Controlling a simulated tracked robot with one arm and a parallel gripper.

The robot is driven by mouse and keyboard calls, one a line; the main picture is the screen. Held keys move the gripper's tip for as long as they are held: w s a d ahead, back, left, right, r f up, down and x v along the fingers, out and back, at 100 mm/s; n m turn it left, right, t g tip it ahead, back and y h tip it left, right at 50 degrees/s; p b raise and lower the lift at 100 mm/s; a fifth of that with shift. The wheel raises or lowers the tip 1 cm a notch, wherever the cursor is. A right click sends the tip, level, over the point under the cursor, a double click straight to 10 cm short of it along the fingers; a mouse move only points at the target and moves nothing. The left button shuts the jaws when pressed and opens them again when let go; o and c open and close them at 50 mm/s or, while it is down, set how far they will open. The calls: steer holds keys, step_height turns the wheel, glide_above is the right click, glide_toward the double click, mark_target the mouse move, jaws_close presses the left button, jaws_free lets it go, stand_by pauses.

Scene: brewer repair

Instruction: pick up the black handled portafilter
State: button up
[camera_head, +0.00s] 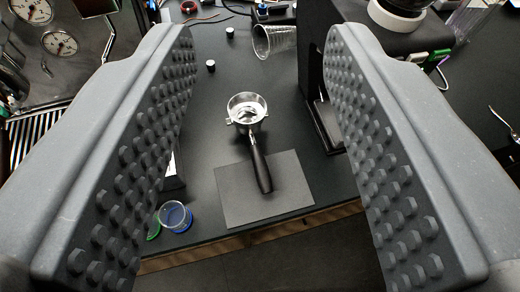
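The black handled portafilter (260,164) lies on the dark table. Its round metal basket (246,108) points away from me and its black handle points toward me, over a grey mat (226,199). My gripper (258,45) is wide open, with one studded grey finger on each side of the view. The portafilter shows between the two fingers, touched by neither. It stands some distance beyond them. Nothing is held.
A blue cup (175,217) stands near the table's front edge, left of the mat. A black grinder (335,60) stands right of the portafilter. A clear cup (274,41) lies behind. A shiny machine with gauges (60,43) is at far left.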

steer(key=w+f+n+g+p, duration=0.1)
steer(key=w+f+g+p, duration=0.3)
steer(key=w+f, duration=0.7)
steer(key=n+g+p, duration=0.2)
steer(key=g+p, duration=0.1)
steer(key=g, duration=0.3)
glide_toward(256, 154)
steer(key=shift+h, duration=0.4)
steer(key=x, duration=0.3)
steer(key=a+x, duration=0.1)
steer(key=x, duration=0.1)
steer(key=shift+w, duration=0.1)
steer(key=shift+x, duration=2.65)
steer(key=shift+d, duration=0.2)
jaws_close()
